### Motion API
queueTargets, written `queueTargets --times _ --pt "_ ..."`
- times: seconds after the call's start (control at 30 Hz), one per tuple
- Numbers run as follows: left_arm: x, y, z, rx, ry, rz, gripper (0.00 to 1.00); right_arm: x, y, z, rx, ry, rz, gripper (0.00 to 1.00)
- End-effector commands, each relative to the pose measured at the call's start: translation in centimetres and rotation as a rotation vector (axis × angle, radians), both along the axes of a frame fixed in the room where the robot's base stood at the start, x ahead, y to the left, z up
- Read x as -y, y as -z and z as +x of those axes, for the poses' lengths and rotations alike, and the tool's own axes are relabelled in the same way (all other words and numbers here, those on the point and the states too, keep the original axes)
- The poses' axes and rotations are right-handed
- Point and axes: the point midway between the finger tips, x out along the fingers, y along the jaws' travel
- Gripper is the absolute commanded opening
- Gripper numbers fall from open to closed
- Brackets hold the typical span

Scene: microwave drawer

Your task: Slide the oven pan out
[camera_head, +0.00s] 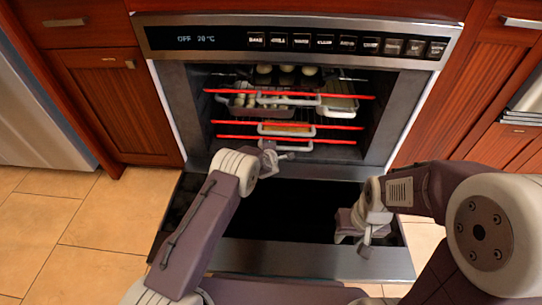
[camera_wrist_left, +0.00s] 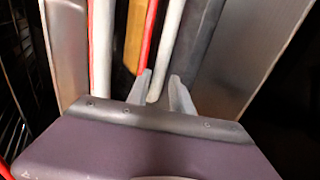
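The oven (camera_head: 178,95) stands open, its door (camera_head: 300,258) folded down. A white-rimmed pan with orange contents (camera_head: 287,129) sits on a lower level between red bars. It shows in the left wrist view as an orange strip (camera_wrist_left: 137,35). My left gripper (camera_head: 285,154) is at the oven mouth, just below this pan's front. In the left wrist view my left gripper (camera_wrist_left: 160,92) has its fingers apart, with a white bar (camera_wrist_left: 168,50) between them; firm contact cannot be told. My right gripper (camera_head: 354,243) hangs above the door, apparently open and empty.
Higher in the oven are a dark pan of food (camera_head: 262,108) at left and a pale tray (camera_head: 340,104) at right. Red bars (camera_head: 290,138) cross the opening. Wooden cabinets (camera_head: 118,105) flank the oven. Tiled floor (camera_head: 95,215) is clear at left.

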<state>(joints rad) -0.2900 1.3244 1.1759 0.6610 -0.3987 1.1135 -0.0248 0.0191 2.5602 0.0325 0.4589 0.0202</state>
Motion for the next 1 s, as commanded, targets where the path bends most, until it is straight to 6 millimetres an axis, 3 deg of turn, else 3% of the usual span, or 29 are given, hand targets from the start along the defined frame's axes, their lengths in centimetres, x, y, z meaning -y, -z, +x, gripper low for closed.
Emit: queueTargets --times 0.33,0.37,0.43,0.47,1.0 --pt "0.01 0.29 0.71 0.0 0.002 -0.001 0.27 0.0 0.54 0.02 0.001 0.0 0.0 0.36" --pt "0.01 0.29 0.71 0.0 0.002 -0.001 0.24 0.0 0.54 0.02 0.001 0.0 0.0 0.36" --pt "0.01 0.3 0.7 0.0 0.002 -0.001 0.05 0.0 0.54 0.02 0.0 0.0 0.0 0.36" --pt "0.02 0.3 0.7 0.0 0.002 -0.001 0.0 0.0 0.54 0.02 0.001 0.0 0.0 0.36" --pt "0.02 0.3 0.69 0.0 0.002 -0.001 0.0 0.0 0.55 0.02 0.0 0.0 0.0 0.36"
